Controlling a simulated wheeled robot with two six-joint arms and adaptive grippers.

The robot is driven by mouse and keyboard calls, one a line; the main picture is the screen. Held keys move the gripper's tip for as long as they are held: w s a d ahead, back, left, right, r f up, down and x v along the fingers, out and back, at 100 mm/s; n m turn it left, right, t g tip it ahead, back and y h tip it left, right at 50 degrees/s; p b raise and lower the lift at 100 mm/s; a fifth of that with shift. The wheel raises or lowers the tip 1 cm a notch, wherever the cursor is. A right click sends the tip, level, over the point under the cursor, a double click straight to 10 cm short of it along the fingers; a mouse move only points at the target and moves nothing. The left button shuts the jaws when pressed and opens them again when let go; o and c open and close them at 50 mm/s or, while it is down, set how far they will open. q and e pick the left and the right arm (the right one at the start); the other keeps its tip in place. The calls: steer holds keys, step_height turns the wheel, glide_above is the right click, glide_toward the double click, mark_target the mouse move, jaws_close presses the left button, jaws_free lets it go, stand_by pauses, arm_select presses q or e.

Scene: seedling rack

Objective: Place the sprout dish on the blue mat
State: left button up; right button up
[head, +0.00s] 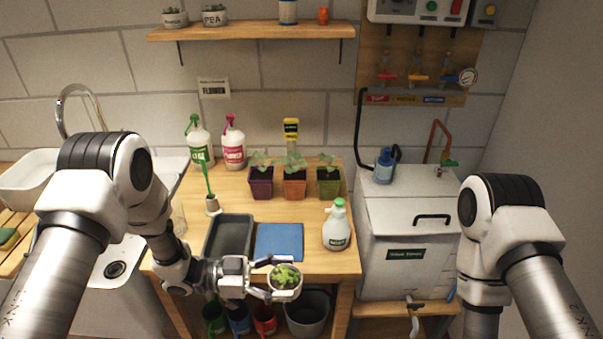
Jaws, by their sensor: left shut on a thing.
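The sprout dish (285,286) is a small pale round dish with green sprouts in it. My left gripper (273,278) is shut on it and holds it in front of the table's front edge, to the lower right of the blue mat. The blue mat (279,241) lies flat and bare on the wooden table. My right gripper is not in the head view; only my right arm shows at the right.
A dark grey tray (229,216) lies left of the mat. A white spray bottle (337,226) with a green top stands right of it. Several potted seedlings (295,183) stand behind. A grey bucket (307,312) and coloured watering cans (239,319) sit below.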

mark_target(295, 272)
arm_select(q)
steer(key=shift+s+d+f+n+t, duration=0.1)
steer(key=shift+d+f+n+t, duration=0.15)
steer(key=shift+d, duration=0.2)
steer(key=shift+s+d+f+n+t, duration=0.1)
steer(key=shift+d+f+n+t, duration=0.1)
steer(key=shift+d+t, duration=0.2)
steer(key=w+n+t, duration=0.1)
steer(key=w+t, duration=0.1)
steer(key=w+n+t+y, duration=0.1)
steer(key=t, duration=0.1)
steer(key=shift+d+f+n, duration=0.35)
steer(key=w+a+n+t+y, duration=0.3)
steer(key=a+n+t+y, duration=0.2)
steer(key=a+n+y, duration=0.2)
steer(key=w+a+n+t+y, duration=0.4)
steer(key=a+n+t+y, duration=0.2)
steer(key=a+y, duration=0.3)
steer(key=shift+w+a+f+n, duration=0.2)
steer(key=shift+a+n, duration=0.2)
steer(key=shift+a, duration=0.25)
